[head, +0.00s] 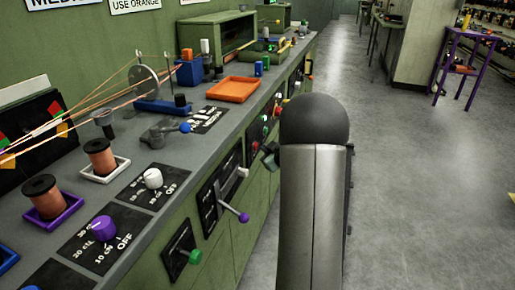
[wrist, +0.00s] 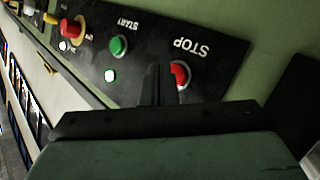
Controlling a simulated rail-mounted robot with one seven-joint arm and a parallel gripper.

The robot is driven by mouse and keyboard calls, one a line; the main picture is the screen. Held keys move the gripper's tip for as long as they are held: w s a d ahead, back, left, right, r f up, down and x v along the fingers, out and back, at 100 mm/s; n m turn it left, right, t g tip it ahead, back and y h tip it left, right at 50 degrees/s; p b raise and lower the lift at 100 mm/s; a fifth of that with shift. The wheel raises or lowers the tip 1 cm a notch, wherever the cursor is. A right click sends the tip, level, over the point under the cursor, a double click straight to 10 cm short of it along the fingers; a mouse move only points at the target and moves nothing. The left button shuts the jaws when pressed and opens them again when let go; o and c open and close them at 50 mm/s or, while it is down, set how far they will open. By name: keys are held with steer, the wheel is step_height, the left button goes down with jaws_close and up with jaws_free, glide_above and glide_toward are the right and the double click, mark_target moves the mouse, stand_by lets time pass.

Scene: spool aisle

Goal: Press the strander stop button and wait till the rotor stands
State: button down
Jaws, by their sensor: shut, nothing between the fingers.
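The red stop button (wrist: 180,73) sits on a black panel (wrist: 215,68) under the lettering STOP in the wrist view. My shut, empty gripper (wrist: 163,72) is right at it, its fingers covering the button's left part. I cannot tell whether they touch or press it. The green start button (wrist: 118,46) is to the left, with a pale lamp (wrist: 110,75) below it. In the head view, my gripper (head: 269,155) shows partly beside my arm, near the cabinet front. A grey disc (head: 146,86) with copper wires stands on the bench; whether it turns cannot be told.
A red mushroom button (wrist: 70,28) is farther left in the wrist view. In the head view, a purple-knobbed lever (head: 242,216) and a green-knobbed lever (head: 194,256) stick out of the cabinet front.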

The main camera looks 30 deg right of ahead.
steer(key=shift+w, duration=0.1)
steer(key=shift+w+a, duration=0.4)
steer(key=shift+w, duration=0.05)
stand_by(0.7)
steer(key=shift+s+d, duration=0.4)
steer(key=shift+s, duration=0.1)
steer(key=shift+s+d+p, duration=0.35)
steer(key=shift+s+d, duration=0.55)
steer(key=shift+s, duration=0.3)
steer(key=shift+s+d+p, duration=0.3)
steer(key=shift+s+d, duration=0.6)
steer(key=shift+s, duration=0.3)
